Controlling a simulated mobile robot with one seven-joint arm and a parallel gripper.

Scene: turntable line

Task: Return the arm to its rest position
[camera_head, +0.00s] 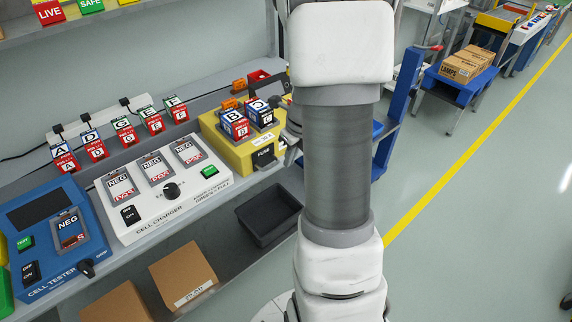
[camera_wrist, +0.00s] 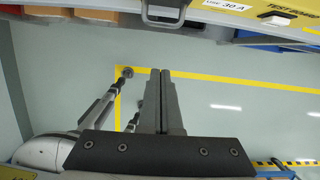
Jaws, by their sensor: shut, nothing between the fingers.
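My gripper (camera_wrist: 161,74) shows in the wrist view with its two dark fingers side by side and touching, and nothing between them. The fingers stand over open grey floor, with a bench edge at the top of that view. In the head view my white and grey arm fills the middle of the picture. The gripper's fingertips cannot be made out there; a few grey parts show at the arm's left side, close to the yellow station (camera_head: 236,150).
A bench on the left holds a blue cell tester (camera_head: 50,240), a white cell charger (camera_head: 165,188) and several labelled cells. The yellow station holds two blocks. A dark bin (camera_head: 270,216) and cardboard boxes sit below. A blue cart (camera_head: 452,88) stands back right. Floor at right is clear.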

